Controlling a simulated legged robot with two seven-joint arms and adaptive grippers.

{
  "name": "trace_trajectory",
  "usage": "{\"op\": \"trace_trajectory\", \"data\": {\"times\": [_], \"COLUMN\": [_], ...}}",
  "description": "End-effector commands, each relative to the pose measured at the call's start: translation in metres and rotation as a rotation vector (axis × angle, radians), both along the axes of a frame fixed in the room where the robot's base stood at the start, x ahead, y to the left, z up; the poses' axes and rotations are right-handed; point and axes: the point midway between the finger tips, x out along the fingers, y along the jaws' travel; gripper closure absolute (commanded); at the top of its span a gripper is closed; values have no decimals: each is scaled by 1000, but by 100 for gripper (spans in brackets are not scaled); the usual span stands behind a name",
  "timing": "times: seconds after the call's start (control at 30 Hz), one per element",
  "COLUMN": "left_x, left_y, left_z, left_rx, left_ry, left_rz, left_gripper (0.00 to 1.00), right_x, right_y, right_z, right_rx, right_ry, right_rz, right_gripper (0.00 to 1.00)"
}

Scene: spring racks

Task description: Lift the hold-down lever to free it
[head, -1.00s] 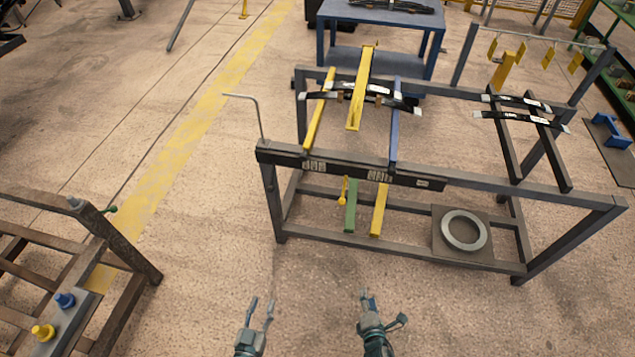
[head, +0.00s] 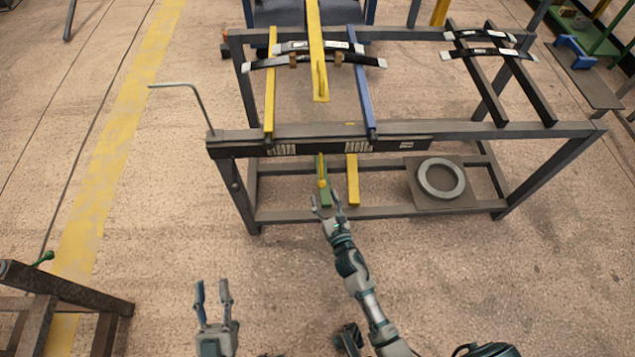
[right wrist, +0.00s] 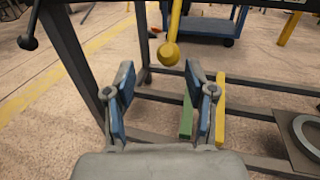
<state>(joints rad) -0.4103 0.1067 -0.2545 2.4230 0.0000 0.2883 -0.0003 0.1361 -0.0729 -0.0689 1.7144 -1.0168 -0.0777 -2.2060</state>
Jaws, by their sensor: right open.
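The yellow lever with a round ball end (head: 321,183) hangs at the front of the grey rack (head: 470,128), below its dark front rail. In the right wrist view its ball (right wrist: 168,53) shows beyond and between my fingertips, with clear space to each finger. My right gripper (head: 325,202) is open and empty, just below the ball; its blue-padded fingers (right wrist: 162,85) are spread. A yellow slotted bar (head: 317,50) lies across the black leaf springs (head: 353,60) on the rack. My left gripper (head: 212,290) is open and empty over the floor at the lower left.
A bent grey rod (head: 185,87) sticks out from the rack's left front corner. A green bar (head: 326,195) and a yellow bar (head: 352,180) are low behind the right gripper. A grey ring (head: 441,180) lies on the lower plate. A brown frame (head: 60,290) stands lower left.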

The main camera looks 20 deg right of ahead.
Motion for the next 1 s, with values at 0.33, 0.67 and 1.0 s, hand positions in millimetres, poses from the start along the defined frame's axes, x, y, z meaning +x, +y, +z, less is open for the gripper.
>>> {"op": "trace_trajectory", "data": {"times": [0.33,0.67,1.0], "left_x": [-13,-15,-14], "left_y": [0,5,2], "left_z": [13,16,16], "left_rx": [-44,-55,-52], "left_ry": [-132,-155,-153], "left_rz": [4,5,4], "left_gripper": [60,60,60], "right_x": [56,62,62], "right_y": [-3,1,-2], "right_z": [-3,0,-1], "right_rx": [2,-3,4], "right_ry": [2,0,1], "right_rz": [-1,0,1], "right_gripper": [45,45,100]}}
